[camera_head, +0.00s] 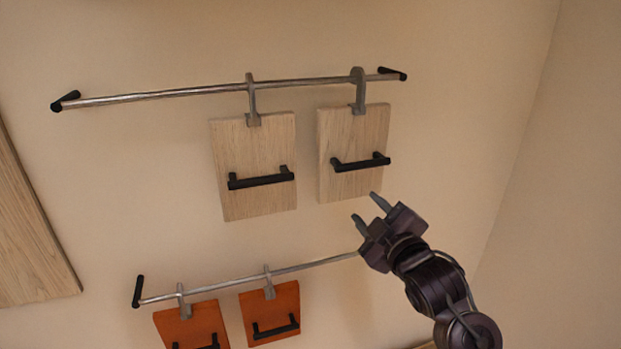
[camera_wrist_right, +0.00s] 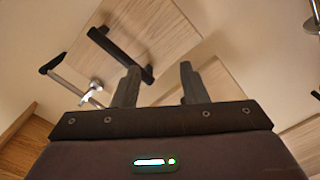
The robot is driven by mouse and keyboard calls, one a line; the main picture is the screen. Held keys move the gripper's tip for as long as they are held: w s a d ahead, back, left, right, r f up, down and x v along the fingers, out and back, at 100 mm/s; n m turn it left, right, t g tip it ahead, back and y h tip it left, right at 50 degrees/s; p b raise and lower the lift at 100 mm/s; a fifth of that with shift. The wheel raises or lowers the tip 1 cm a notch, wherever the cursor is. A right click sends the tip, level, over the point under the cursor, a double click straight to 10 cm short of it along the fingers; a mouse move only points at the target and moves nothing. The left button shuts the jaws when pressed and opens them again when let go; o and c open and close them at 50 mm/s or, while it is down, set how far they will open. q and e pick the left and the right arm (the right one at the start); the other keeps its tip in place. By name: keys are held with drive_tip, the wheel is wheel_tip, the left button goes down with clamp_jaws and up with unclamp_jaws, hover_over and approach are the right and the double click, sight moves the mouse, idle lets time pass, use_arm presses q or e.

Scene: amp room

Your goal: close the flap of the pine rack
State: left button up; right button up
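Two pale wood panels, which look like pine, hang by grey hooks from the upper metal rail (camera_head: 190,91) in the head view: a left panel (camera_head: 255,152) and a right panel (camera_head: 345,128). Each has a black bar handle: the left handle (camera_head: 261,180) and the right handle (camera_head: 361,162). I cannot tell which one is the flap. My right gripper (camera_head: 368,208) is just below and right of the right panel, apart from its handle. Its fingers are spread and empty in the right wrist view (camera_wrist_right: 158,85), with a wooden panel (camera_wrist_right: 160,30) and black handle (camera_wrist_right: 120,53) beyond. My left gripper is out of view.
A lower rail (camera_head: 225,282) carries two orange panels, a left one (camera_head: 192,322) and a right one (camera_head: 270,310), with black handles. A large wooden board (camera_head: 30,240) is at the left edge. The wall right of the rails is bare up to the corner.

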drive_tip(key=w+a+r+n+t+y, duration=0.25)
drive_tip(key=r+n+y, duration=0.45)
drive_tip(key=r, duration=0.9)
drive_tip(key=s+a+r+n+g+y, duration=0.1)
drive_tip(key=s+r+n+g+y, duration=0.4)
drive_tip(key=r+n+g, duration=0.5)
drive_tip(key=s+a+r+n+g+y, duration=0.2)
drive_tip(key=s+r+n+g+y, duration=0.2)
drive_tip(key=r+n+g, duration=0.5)
drive_tip(key=s+a+r+n+g+y, duration=0.1)
drive_tip(key=s+r+n+g+y, duration=0.55)
drive_tip(key=n, duration=0.65)
drive_tip(key=a+r+p, duration=0.1)
drive_tip(key=r, duration=0.1)
drive_tip(key=a+r+t+h+p, duration=0.1)
drive_tip(key=a+r+p, duration=0.1)
drive_tip(key=a+r+t+p, duration=0.1)
drive_tip(key=a+r, duration=0.1)
drive_tip(key=shift+w+h, duration=0.25)
drive_tip(key=shift+w, duration=0.1)
drive_tip(key=shift+f, duration=0.1)
drive_tip(key=shift+w, duration=0.1)
clamp_jaws()
